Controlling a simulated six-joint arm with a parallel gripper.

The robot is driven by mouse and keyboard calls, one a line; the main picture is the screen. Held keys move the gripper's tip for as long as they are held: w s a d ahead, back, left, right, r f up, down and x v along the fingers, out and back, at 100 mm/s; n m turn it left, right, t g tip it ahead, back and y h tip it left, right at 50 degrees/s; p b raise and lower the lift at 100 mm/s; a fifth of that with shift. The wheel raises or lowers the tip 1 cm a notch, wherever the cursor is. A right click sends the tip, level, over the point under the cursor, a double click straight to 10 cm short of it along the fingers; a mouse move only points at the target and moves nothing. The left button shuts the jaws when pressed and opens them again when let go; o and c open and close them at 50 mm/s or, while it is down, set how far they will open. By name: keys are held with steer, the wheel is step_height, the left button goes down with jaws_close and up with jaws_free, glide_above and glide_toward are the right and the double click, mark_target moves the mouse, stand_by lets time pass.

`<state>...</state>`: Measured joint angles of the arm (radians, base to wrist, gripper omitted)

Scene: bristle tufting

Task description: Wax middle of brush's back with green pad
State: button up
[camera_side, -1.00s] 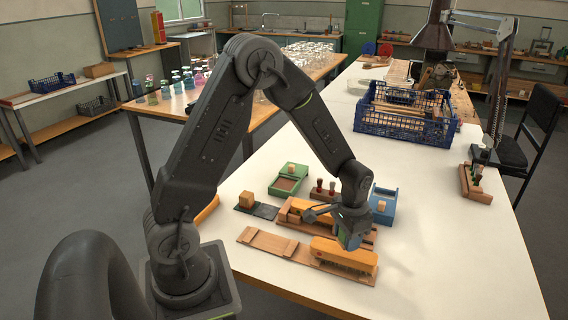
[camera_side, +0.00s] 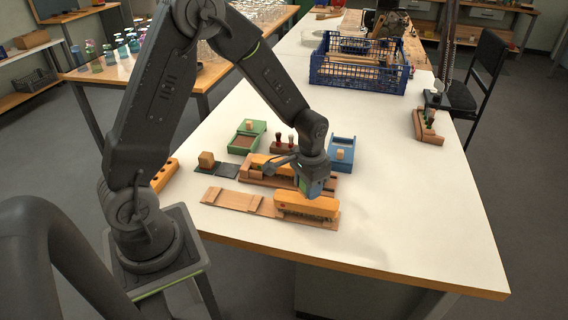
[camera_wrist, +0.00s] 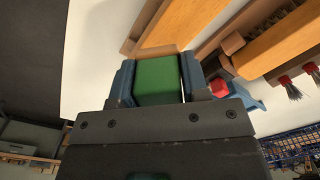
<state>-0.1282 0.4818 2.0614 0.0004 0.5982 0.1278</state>
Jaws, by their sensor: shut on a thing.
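My gripper (camera_side: 312,192) is shut on the green pad; in the wrist view the pad (camera_wrist: 158,82) sits between the two blue fingers. The brush (camera_side: 308,207) lies in the front wooden holder (camera_side: 230,200), its smooth orange back up and dark bristles below. In the side view my gripper is over the brush, around its middle or slightly right. In the wrist view the orange back (camera_wrist: 185,22) lies just beyond the pad. I cannot tell whether the pad touches it; the gripper hides part of the back.
Behind is another wooden holder with an orange piece (camera_side: 257,163).

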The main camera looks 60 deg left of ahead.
mark_target(263, 159)
steer(key=w+a+r+m, duration=0.3)
steer(key=a+m, duration=0.2)
steer(key=a, duration=0.2)
steer(key=w+a+r+m, duration=0.2)
steer(key=a+m, duration=0.2)
steer(key=a, duration=0.3)
steer(key=shift+w+d+f, duration=0.1)
steer(key=shift+w+f, duration=0.05)
steer(key=shift+f, duration=3.7)
steer(key=shift+s+a+f, duration=0.15)
steer(key=shift+s+a, duration=0.3)
steer(key=shift+a, duration=0.1)
steer(key=shift+c, duration=0.3)
steer(key=shift+s+a, duration=3.2)
steer(key=shift+w+d, duration=3.75)
steer(key=shift+d, duration=0.05)
step_height(263, 159, up, 8)
steer(key=shift+r, duration=0.1)
